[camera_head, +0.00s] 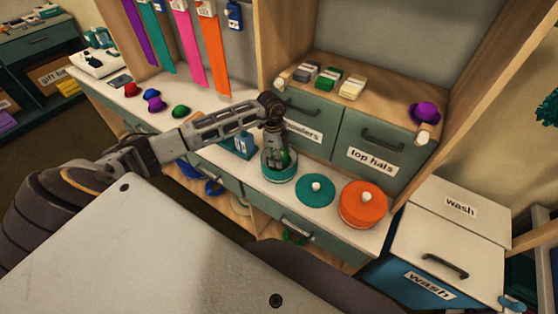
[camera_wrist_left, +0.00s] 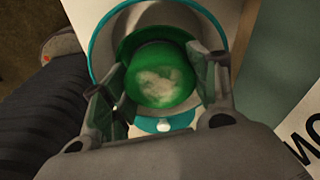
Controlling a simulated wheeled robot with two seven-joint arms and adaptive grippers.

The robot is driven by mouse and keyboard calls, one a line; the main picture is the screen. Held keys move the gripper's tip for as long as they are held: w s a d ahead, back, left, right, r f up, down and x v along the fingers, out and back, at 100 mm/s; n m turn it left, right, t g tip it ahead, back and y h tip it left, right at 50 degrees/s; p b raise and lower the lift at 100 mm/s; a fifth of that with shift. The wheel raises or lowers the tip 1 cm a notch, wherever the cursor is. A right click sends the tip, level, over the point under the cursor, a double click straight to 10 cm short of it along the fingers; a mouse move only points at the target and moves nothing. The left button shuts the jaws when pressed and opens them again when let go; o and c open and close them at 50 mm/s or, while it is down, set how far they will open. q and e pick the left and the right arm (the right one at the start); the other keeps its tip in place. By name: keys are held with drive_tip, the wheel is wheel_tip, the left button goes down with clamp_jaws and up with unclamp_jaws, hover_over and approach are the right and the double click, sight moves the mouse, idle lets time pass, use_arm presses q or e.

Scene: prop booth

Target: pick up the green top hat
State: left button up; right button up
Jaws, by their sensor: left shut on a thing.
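The green top hat (camera_wrist_left: 160,75) is inside a round, open box with a teal rim (camera_wrist_left: 98,45), with a whitish smudge on its crown. My left gripper (camera_wrist_left: 158,92) has one finger on each side of the hat and is shut on it. In the head view, my left gripper (camera_head: 278,155) reaches down into the round box (camera_head: 277,178) on the white counter. There the gripper and box wall hide most of the hat. My right gripper is not in view.
A teal lid (camera_head: 315,190) and an orange round box (camera_head: 363,206) are right of the open box. Small hats, including a green one (camera_head: 180,112), are to the left. Drawers (camera_head: 376,150) stand behind; wash bins (camera_head: 440,250) are at right.

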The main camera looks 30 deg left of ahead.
use_arm(q)
drive_tip(key=shift+r+b, duration=0.35)
drive_tip(key=shift+r, duration=2.75)
drive_tip(key=shift+s+f, duration=0.1)
